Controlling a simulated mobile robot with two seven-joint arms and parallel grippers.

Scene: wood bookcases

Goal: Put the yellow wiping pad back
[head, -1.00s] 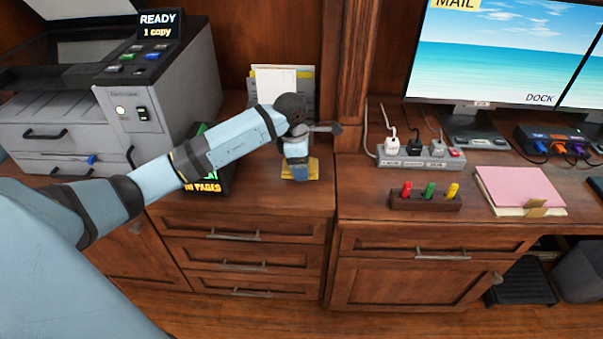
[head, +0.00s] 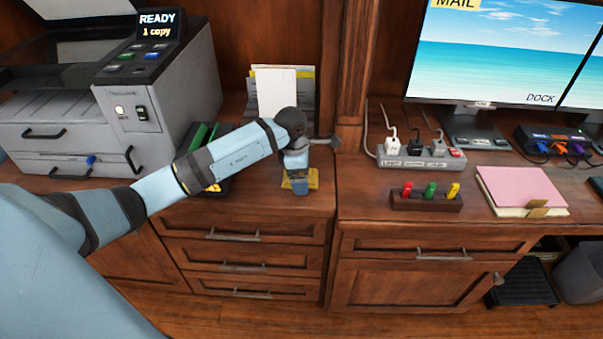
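The yellow wiping pad (head: 312,178) lies on the wooden cabinet top, in front of the paper holder. My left gripper (head: 296,188) points down over the pad and hides its middle. Only the pad's yellow edges show on both sides of the gripper. The fingertips are hidden, so I cannot tell whether they are open or shut on the pad. My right gripper is not in view.
A grey printer (head: 165,100) stands to the left, and a paper holder (head: 285,90) stands behind the gripper. A wooden post (head: 355,60) rises close on the right. Beyond it are a power strip (head: 420,157) and a marker block (head: 426,203).

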